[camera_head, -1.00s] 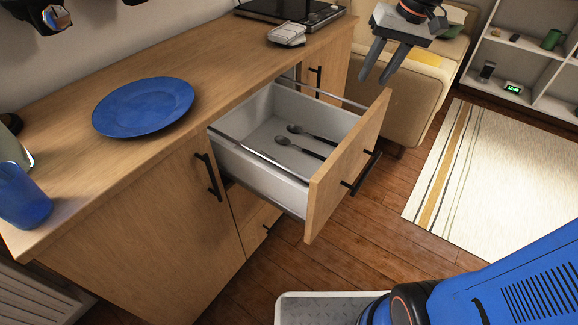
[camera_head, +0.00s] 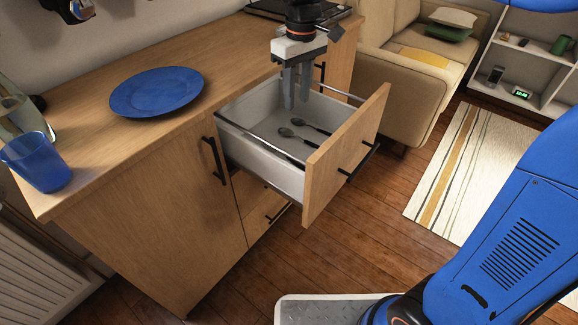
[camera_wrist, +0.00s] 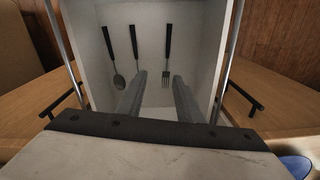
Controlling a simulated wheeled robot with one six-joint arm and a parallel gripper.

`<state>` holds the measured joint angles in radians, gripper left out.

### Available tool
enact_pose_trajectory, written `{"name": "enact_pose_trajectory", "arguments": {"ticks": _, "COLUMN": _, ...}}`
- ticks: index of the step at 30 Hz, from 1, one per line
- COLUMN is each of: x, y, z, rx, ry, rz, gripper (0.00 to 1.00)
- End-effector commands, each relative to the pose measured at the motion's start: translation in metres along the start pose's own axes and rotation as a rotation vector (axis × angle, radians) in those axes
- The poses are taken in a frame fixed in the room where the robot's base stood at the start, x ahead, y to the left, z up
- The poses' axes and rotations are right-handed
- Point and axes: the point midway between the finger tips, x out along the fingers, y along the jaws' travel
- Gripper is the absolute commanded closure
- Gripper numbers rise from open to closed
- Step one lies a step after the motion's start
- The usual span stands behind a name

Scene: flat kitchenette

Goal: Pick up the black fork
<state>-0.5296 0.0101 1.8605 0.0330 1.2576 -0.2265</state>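The black fork (camera_wrist: 167,48) lies in the open drawer (camera_head: 343,153), the rightmost of three utensils in the wrist view. Its handle points up in that view and its tines show between my fingertips. I cannot make it out in the head view. A black spoon (camera_wrist: 111,52) lies at the left. A middle black utensil (camera_wrist: 134,44) has its lower end hidden by my left finger. My gripper (camera_head: 296,104) is open and empty, pointing down over the drawer. In the wrist view my fingers (camera_wrist: 160,77) are apart, one on each side of the fork's tines.
The drawer's front panel and metal side rails stand around the utensils. A blue plate (camera_head: 157,91) and a blue cup (camera_head: 36,162) are on the wooden counter (camera_head: 110,145). A beige sofa (camera_head: 385,92) stands behind the drawer. The floor to the right is open, with a striped rug (camera_head: 462,165).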

Motion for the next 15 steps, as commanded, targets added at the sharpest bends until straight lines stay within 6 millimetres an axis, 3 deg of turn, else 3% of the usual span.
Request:
{"name": "enact_pose_trajectory", "arguments": {"ticks": 3, "x": 0.005, "y": -0.016, "z": -0.002, "rx": -0.065, "ry": -0.015, "rz": 0.018, "gripper": 0.67}}
{"name": "enact_pose_trajectory", "arguments": {"ticks": 8, "x": 0.013, "y": -0.021, "z": -0.002, "rx": -0.095, "ry": -0.023, "rz": 0.027, "gripper": 0.67}}
{"name": "enact_pose_trajectory", "arguments": {"ticks": 15, "x": 0.05, "y": -0.02, "z": -0.001, "rx": -0.094, "ry": -0.025, "rz": 0.027, "gripper": 0.67}}
